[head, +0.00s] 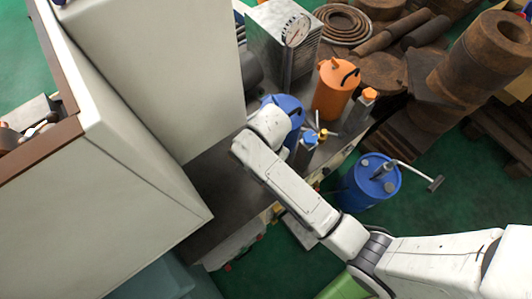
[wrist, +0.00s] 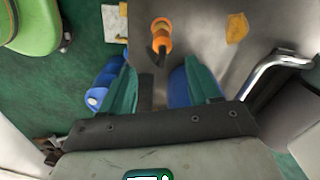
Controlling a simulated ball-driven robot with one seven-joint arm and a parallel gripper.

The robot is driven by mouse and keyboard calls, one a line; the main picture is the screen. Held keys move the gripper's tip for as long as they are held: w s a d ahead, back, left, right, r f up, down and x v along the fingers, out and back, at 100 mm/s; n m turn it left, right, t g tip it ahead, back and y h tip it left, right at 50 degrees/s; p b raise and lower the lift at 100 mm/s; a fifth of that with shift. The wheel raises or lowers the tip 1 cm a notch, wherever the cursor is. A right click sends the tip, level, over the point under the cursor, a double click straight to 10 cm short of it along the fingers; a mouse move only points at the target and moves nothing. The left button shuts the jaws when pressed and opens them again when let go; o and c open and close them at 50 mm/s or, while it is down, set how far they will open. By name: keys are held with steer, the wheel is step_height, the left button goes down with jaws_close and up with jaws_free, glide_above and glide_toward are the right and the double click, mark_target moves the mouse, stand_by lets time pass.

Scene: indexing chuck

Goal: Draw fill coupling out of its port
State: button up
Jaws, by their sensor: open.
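In the wrist view, an orange fitting with a dark end (wrist: 161,36), which looks like the fill coupling, is on a grey metal surface beyond the fingertips. My gripper (wrist: 159,78) is open, with its two teal fingers apart and nothing between them. The fitting lies ahead of the gap between the fingers, apart from them. I cannot make out the port around it. In the head view my arm reaches to the bench, and its end hides the gripper; I cannot pick out the coupling there.
Blue objects (wrist: 103,84) show beside the fingers. A bent metal bar (wrist: 272,70) is at right, a green seat (wrist: 32,24) at left. In the head view, a cream cabinet (head: 150,70), orange can (head: 333,90), blue can (head: 288,104) and blue drum (head: 370,185) surround my arm.

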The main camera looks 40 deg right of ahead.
steer(key=shift+w+a, duration=0.2)
steer(key=shift+w, duration=0.05)
steer(key=shift+f+m, duration=0.3)
step_height(320, 180, down, 10)
steer(key=shift+f+b, duration=0.1)
steer(key=shift+b, duration=0.55)
steer(key=shift+s, duration=0.1)
jaws_close()
